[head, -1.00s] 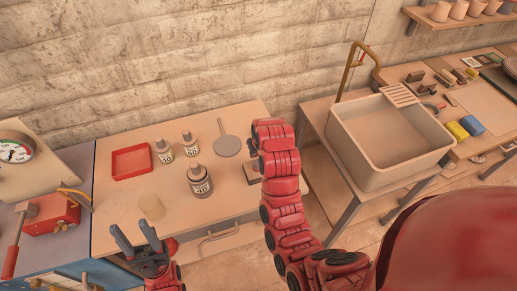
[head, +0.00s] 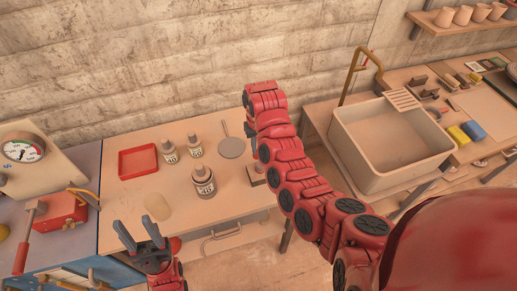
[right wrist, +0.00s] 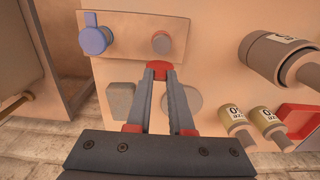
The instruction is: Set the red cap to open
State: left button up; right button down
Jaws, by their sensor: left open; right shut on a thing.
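A small red piece, which looks like the red cap (right wrist: 158,68), is between the fingertips of my right gripper (right wrist: 157,74) in the right wrist view. My right gripper is shut on it. Just beyond lies a flat panel (right wrist: 126,20) with a bare brownish round stub (right wrist: 161,42) and a blue cap (right wrist: 95,37) to its left. Whether the red cap touches the panel I cannot tell. In the head view my right arm arches over the table's right end, with its gripper out of sight. My left gripper (head: 140,234) is open and empty by the table's front edge.
On the table (head: 130,200) are a red tray (head: 138,162), a large bottle (head: 203,183), two smaller bottles (head: 170,152), a pale cup (head: 158,206) and a grey disc (head: 231,148). A sink (head: 390,135) stands right; a red box (head: 62,211) and gauge (head: 22,150) stand left.

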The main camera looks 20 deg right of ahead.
jog(key=shift+w+f+g+b, duration=0.15)
jog(key=shift+w+g+b, duration=0.2)
jog(key=shift+g+b, duration=0.6)
jog(key=shift+w+b, duration=0.1)
jog(key=shift+b, duration=0.3)
jog(key=c, duration=0.8)
grip_release()
